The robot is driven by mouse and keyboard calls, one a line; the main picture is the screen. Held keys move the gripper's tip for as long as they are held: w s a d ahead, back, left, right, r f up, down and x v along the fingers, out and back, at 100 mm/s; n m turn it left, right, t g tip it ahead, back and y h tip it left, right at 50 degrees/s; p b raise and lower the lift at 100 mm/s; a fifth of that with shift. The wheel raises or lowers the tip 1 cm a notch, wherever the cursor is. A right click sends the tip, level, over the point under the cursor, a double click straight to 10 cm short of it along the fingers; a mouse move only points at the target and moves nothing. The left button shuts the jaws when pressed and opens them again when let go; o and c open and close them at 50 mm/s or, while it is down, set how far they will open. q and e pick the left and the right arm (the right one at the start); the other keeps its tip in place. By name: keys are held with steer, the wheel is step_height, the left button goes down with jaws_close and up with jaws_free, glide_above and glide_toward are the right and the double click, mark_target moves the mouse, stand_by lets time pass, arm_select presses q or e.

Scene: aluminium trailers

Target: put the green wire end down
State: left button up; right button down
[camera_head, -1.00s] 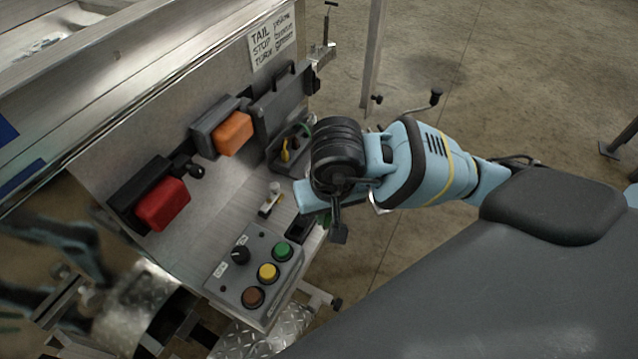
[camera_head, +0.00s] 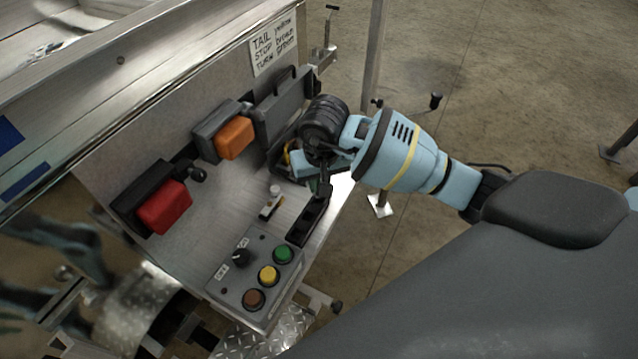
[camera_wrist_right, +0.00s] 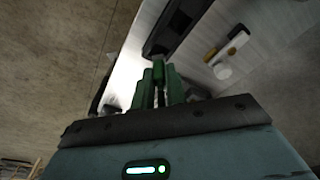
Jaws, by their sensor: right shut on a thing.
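My right gripper (camera_head: 312,183) is low over the right edge of the metal panel, beside the open lamp housing. In the right wrist view its jaws (camera_wrist_right: 158,88) are shut on the green wire end (camera_wrist_right: 158,70), which points toward a black slotted holder (camera_wrist_right: 178,22). The holder (camera_head: 308,220) also shows in the head view, just below my gripper. I cannot tell whether the wire end touches it. The wrist hides most of the wire and part of the housing. My left gripper is not identifiable in view.
A control box (camera_head: 254,268) with coloured buttons and a knob sits at the panel's lower end. A small white-topped fitting (camera_head: 272,202) stands left of the holder. Red (camera_head: 163,206) and orange (camera_head: 234,138) lamps and a grey lid (camera_head: 284,105) lie farther up. A yellow wire (camera_head: 287,155) shows by the housing.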

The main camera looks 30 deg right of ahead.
steer(key=shift+f, duration=0.55)
steer(key=shift+f, duration=0.4)
steer(key=shift+f+b, duration=0.25)
steer(key=shift+b, duration=0.1)
steer(key=c, duration=1.4)
jaws_free()
steer(key=shift+c, duration=0.2)
steer(key=shift+r, duration=0.25)
step_height(320, 180, up, 13)
steer(key=s+p, duration=0.1)
steer(key=shift+s+a+f, duration=0.2)
steer(key=shift+s, duration=0.2)
